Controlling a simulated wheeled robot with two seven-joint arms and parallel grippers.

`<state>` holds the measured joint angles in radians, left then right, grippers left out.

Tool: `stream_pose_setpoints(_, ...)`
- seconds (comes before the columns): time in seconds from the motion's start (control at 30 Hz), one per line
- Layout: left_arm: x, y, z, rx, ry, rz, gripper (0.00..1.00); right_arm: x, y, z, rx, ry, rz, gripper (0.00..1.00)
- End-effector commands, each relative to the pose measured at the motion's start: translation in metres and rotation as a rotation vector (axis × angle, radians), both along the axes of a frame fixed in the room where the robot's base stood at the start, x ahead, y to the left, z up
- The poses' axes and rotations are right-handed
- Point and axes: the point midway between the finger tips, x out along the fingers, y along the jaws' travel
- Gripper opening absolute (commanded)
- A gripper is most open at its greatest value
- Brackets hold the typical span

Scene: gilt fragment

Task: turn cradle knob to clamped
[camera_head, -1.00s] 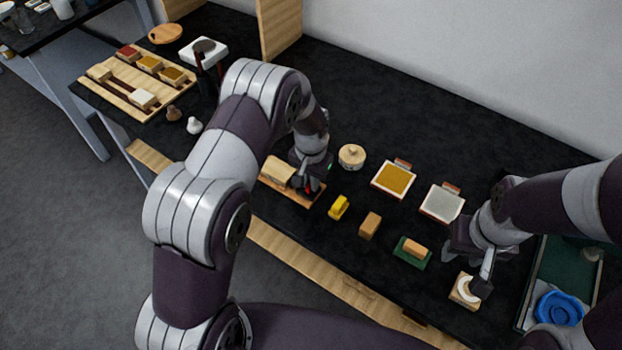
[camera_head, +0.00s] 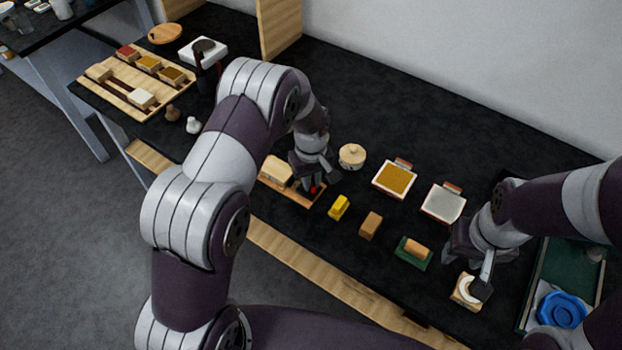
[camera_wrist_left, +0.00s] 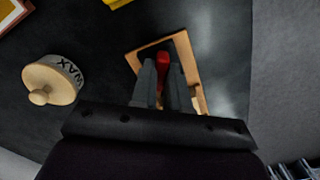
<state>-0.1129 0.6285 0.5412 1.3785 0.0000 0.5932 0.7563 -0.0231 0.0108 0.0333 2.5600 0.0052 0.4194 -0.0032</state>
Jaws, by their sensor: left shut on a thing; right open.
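The cradle (camera_head: 310,199) is a wooden board with a pale block (camera_head: 276,169) on its left part, near the table's front edge. Its red knob (camera_head: 314,190) shows just under my left gripper (camera_head: 312,186). In the left wrist view the red knob (camera_wrist_left: 163,63) sits between the dark fingertips of my left gripper (camera_wrist_left: 162,68), which is shut on it. The fingers hide part of the knob and board (camera_wrist_left: 187,49). My right gripper (camera_head: 482,285) is at a small wooden block with a white ring (camera_head: 463,291) at the right; its fingers are partly hidden.
A round lidded pot marked WAX (camera_head: 352,156) stands behind the cradle. A yellow block (camera_head: 339,207), a tan block (camera_head: 370,225) and a green pad (camera_head: 413,253) lie to the right. A tray with a blue dish (camera_head: 561,309) is at far right.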

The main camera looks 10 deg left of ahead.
Motion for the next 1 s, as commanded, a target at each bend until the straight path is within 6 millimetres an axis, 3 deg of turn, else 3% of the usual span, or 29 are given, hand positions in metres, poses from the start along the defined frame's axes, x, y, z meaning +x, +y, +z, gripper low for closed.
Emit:
stream_pose_setpoints(0.5, -0.0005, 0.0000, -0.0007, 0.000, 0.001, 0.420, 0.00, 0.0000, 0.0000, -0.0031, 0.000, 0.000, 0.000, 0.43)
stream_pose_setpoints(1.0, -0.0005, 0.0000, -0.0005, 0.000, 0.001, 0.576, 0.00, 0.0000, 0.0000, -0.0037, 0.000, 0.000, 0.000, 0.43)
